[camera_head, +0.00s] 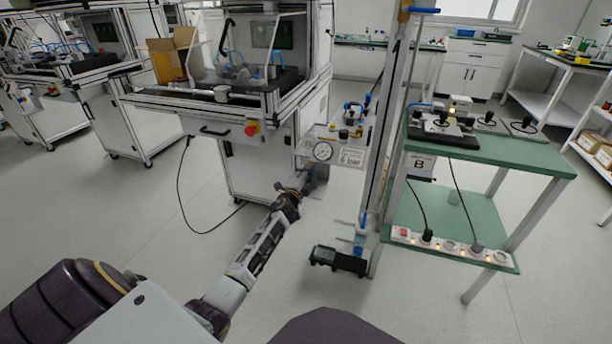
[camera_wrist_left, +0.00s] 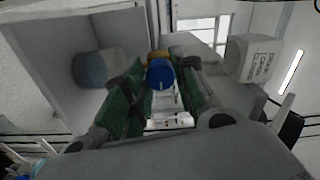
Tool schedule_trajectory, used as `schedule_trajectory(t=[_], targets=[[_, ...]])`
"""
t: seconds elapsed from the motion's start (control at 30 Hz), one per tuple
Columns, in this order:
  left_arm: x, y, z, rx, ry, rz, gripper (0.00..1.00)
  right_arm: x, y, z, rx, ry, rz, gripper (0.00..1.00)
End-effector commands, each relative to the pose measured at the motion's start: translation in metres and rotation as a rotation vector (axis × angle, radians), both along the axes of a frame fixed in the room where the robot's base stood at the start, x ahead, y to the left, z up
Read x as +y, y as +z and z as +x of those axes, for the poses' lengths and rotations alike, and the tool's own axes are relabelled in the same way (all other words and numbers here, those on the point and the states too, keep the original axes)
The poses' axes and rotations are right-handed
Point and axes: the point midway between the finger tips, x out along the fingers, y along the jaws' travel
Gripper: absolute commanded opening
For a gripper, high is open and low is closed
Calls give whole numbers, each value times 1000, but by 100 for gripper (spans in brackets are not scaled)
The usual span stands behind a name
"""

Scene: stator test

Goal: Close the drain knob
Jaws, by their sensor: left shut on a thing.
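The drain knob appears to be the round blue knob (camera_wrist_left: 160,73) in the left wrist view. It sits between the green-padded fingers of my left gripper (camera_wrist_left: 161,86), which is shut on it. A yellow-brown part (camera_wrist_left: 158,55) shows just behind the knob. In the head view my left gripper (camera_head: 299,189) reaches under the gauge panel (camera_head: 346,155), close to a grey cylinder (camera_head: 319,172). The knob cannot be made out in the head view. How far the knob is turned cannot be told. My right gripper is not in view.
A round pressure gauge (camera_head: 323,151) sits just above the left gripper. A white workstation (camera_head: 230,152) with a red button (camera_head: 251,129) stands to the left. A green-topped table (camera_head: 500,152) stands to the right. The floor in front is mostly clear.

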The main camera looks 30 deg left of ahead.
Motion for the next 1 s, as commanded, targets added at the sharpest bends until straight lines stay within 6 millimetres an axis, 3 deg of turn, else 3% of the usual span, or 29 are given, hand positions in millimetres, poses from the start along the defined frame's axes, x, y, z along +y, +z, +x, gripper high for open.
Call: schedule_trajectory(t=[0.43,0.47,0.63,1.0], targets=[[-1,-2,0,7,-1,15,4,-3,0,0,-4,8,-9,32],[-1,-2,0,7,-1,15,29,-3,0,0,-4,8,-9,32],[0,-1,0,5,0,14,49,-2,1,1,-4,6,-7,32],[0,0,-1,4,0,14,49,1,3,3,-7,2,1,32]])
